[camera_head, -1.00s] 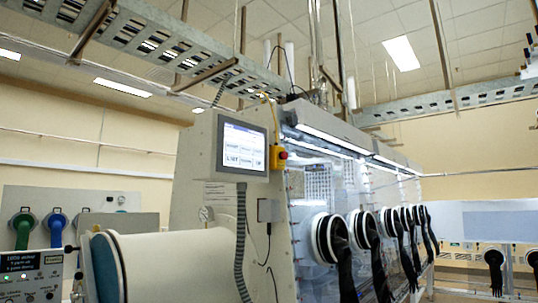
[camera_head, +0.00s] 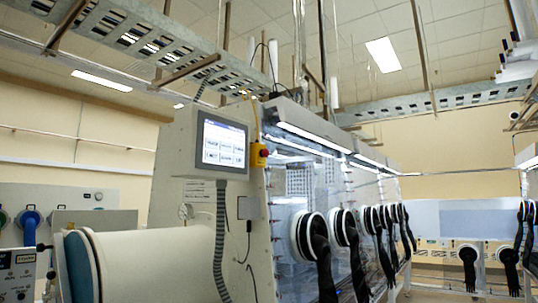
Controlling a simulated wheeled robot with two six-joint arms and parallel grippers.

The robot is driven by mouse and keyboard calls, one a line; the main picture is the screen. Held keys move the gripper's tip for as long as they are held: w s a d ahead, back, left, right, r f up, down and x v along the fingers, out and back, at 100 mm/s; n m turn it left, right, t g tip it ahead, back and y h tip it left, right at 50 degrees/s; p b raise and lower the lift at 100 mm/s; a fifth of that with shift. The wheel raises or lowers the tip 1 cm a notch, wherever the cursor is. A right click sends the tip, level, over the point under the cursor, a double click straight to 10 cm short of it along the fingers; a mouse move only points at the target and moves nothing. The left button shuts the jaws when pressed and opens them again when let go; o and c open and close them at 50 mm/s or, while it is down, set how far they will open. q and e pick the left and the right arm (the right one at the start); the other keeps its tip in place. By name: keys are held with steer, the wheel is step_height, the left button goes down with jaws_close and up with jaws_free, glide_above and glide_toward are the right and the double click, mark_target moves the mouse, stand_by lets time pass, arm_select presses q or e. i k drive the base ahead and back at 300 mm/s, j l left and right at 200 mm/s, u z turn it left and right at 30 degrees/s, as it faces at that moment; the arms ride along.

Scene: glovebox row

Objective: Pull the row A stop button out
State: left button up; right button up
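The stop button, a small red knob on a yellow box (camera_head: 259,155), is mounted on the near end of the glovebox row, just right of the touch screen (camera_head: 221,146). It is small in the picture, and I cannot tell whether it is pressed in or out. No row label can be read on it. Neither of my grippers shows in the head view.
The glovebox (camera_head: 310,180) has several black gloves hanging from round ports along its front. A large white cylinder (camera_head: 150,262) with a grey hose beside it sticks out at the lower left. A second row of gloves (camera_head: 468,258) stands at the right. Cable trays run overhead.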

mark_target(265, 152)
steer(key=i+l, duration=1.1)
steer(key=l, duration=0.15)
